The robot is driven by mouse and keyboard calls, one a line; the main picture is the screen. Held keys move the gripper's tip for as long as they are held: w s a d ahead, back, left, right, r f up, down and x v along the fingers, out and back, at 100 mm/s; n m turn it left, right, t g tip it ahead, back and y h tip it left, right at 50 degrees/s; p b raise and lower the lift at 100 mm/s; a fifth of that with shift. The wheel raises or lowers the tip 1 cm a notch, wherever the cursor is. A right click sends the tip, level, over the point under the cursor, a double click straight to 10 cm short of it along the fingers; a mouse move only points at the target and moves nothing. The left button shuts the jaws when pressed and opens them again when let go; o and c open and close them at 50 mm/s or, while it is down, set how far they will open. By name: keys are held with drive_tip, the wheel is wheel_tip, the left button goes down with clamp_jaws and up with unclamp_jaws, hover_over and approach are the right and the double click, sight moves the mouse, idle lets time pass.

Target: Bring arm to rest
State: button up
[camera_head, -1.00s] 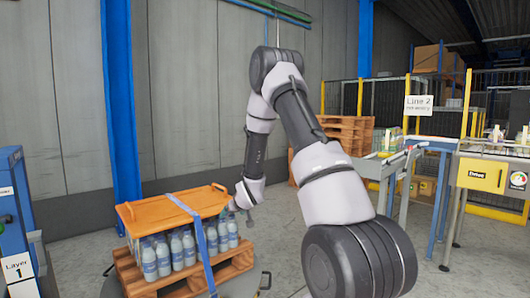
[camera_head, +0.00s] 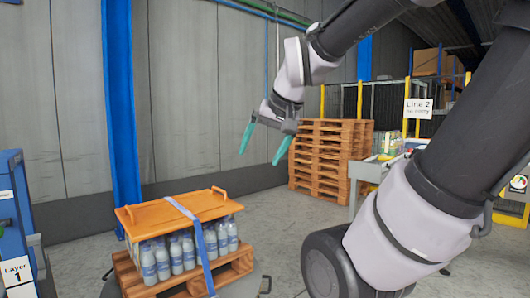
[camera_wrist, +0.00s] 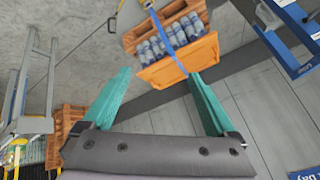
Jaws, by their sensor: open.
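My gripper (camera_head: 265,143) is open and empty, with two teal fingers pointing down and to the left in the head view. It is raised in the air, right of and above the strapped load. The wrist view shows both open fingers (camera_wrist: 157,100) with nothing between them. My arm reaches in from the right side of the head view and bends at a raised elbow.
An orange board (camera_head: 176,209) lies on several bottles (camera_head: 163,262) on a wooden pallet (camera_head: 235,268), with a blue strap (camera_head: 207,262) around them. A pallet stack (camera_head: 328,158) stands behind my gripper. A blue cabinet (camera_head: 14,215) is at left.

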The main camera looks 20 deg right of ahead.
drive_tip(key=s, duration=0.3)
drive_tip(key=shift+s+a+r+y, duration=0.15)
drive_tip(key=shift+s+a+y, duration=0.15)
drive_tip(key=shift+s+a, duration=0.1)
idle(1.0)
